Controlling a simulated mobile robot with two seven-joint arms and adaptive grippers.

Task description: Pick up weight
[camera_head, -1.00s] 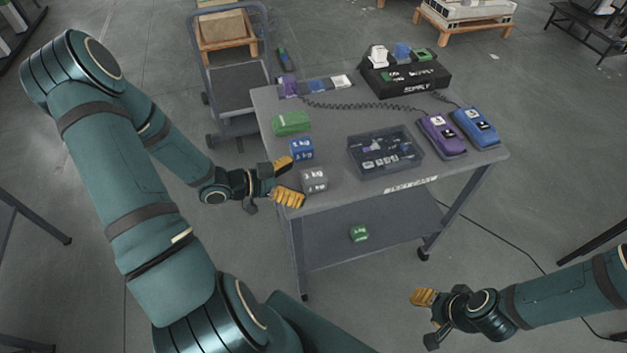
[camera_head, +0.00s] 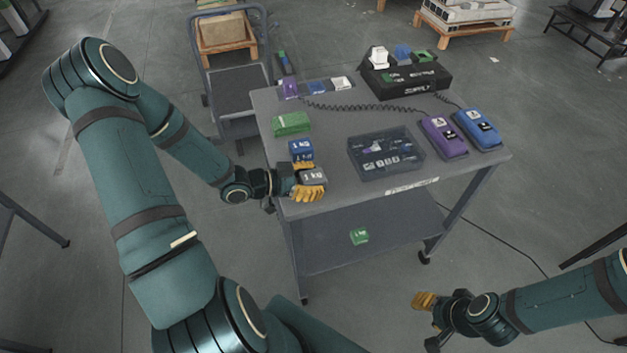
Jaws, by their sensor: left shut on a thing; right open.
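A grey weight (camera_head: 313,177) marked as 1 kg sits at the left front corner of the grey cart top. My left gripper (camera_head: 309,182) is shut on it, with yellow fingers on its far and near sides. I cannot tell whether the weight is clear of the surface. A blue weight (camera_head: 301,149) stands just behind it, close to the far finger. A green weight (camera_head: 359,236) lies on the cart's lower shelf. My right gripper (camera_head: 423,300) is off the cart at the lower right, empty, its fingers partly hidden.
The cart top (camera_head: 340,120) also holds a green block (camera_head: 291,124), a clear-lidded box (camera_head: 386,153), a purple device (camera_head: 443,136), a blue device (camera_head: 477,129) and a black supply box (camera_head: 408,77) with a coiled cable. A trolley (camera_head: 240,88) stands behind left.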

